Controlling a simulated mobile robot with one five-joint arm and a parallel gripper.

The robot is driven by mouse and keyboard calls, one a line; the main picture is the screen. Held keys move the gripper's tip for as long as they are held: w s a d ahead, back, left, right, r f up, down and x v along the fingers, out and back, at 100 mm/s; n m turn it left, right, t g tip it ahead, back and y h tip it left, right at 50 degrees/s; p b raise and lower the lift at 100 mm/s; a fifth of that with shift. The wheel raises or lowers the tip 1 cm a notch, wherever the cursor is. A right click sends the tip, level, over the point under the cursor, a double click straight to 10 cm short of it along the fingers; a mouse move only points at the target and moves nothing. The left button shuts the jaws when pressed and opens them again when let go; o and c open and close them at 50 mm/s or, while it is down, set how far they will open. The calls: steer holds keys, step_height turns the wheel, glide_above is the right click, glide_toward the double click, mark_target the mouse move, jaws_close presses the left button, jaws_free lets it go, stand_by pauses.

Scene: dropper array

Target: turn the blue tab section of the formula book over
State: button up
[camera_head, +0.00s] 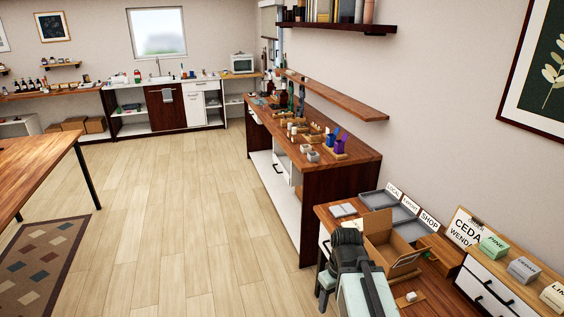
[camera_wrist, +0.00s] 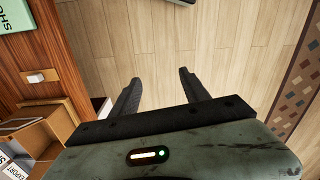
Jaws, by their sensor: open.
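I cannot make out a formula book or a blue tab for certain in either view. A small white item like a book or pad (camera_head: 343,210) lies on the near desk in the head view, but no tab shows on it. My gripper (camera_wrist: 160,76) is open in the wrist view, its two dark fingers apart with nothing between them. Bare floor shows beyond the fingertips. In the head view my arm stands in front of the near desk and hides part of it.
An open cardboard box (camera_head: 378,226) and grey trays (camera_head: 378,201) stand on the near desk (camera_head: 440,306). A long wooden counter (camera_head: 355,152) holds bottles and small pots. A table (camera_head: 38,160) stands at left. The wooden floor (camera_head: 180,200) between is clear.

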steer(key=m, duration=0.1)
steer(key=d+m, duration=0.1)
steer(key=m, duration=0.3)
steer(key=shift+w+d+h, duration=0.25)
steer(key=shift+h, duration=0.15)
